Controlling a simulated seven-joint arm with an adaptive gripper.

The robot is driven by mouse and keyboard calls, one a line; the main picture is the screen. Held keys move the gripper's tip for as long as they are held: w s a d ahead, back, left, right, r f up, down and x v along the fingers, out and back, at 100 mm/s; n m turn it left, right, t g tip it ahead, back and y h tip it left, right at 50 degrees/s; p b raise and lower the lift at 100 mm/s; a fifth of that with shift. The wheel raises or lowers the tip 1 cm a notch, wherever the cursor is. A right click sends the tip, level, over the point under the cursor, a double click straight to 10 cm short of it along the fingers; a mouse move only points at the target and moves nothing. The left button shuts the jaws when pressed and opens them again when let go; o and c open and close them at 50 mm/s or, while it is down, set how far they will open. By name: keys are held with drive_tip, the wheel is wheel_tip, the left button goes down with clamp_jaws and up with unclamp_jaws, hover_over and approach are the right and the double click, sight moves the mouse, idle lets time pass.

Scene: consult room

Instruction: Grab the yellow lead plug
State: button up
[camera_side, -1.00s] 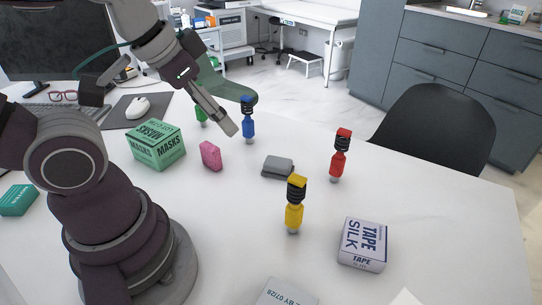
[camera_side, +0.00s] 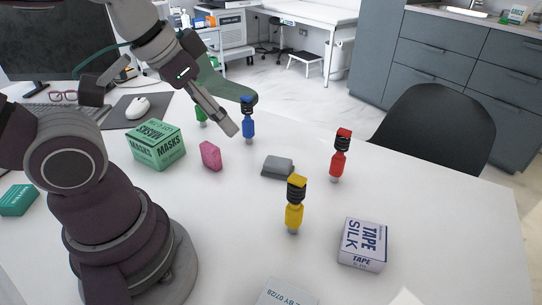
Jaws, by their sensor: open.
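The yellow lead plug (camera_side: 294,216) stands upright on the white table, with a black ribbed middle and a yellow top. My gripper (camera_side: 240,116) is open and empty above the table, up and left of the yellow plug and well apart from it. In the picture its fingers are close to the blue plug (camera_side: 248,122); I cannot tell whether they touch it. The red plug (camera_side: 338,160) stands upright to the right. The green plug (camera_side: 201,116) is partly hidden behind my gripper.
A silk tape box (camera_side: 362,245) stands right of the yellow plug. A grey folded item (camera_side: 278,167) lies behind it. A pink block (camera_side: 210,155) and a green masks box (camera_side: 156,145) stand at left. The table between the pink block and yellow plug is clear.

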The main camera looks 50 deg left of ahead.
drive_tip(key=o, duration=0.3)
drive_tip(key=m+g, duration=0.5)
drive_tip(key=m, duration=1.3)
hover_over(297, 178)
drive_tip(key=shift+f, duration=0.95)
drive_tip(key=shift+w+d+f+m+g, duration=0.15)
drive_tip(key=shift+f+m, duration=0.1)
drive_tip(key=shift+f, duration=0.3)
drive_tip(key=shift+s+d+f+m+g, duration=0.15)
drive_tip(key=shift+f+m, duration=0.1)
drive_tip(key=shift+f, duration=0.25)
drive_tip(key=f, duration=0.8)
drive_tip(key=shift+a+f, duration=0.35)
drive_tip(key=shift+f, duration=0.05)
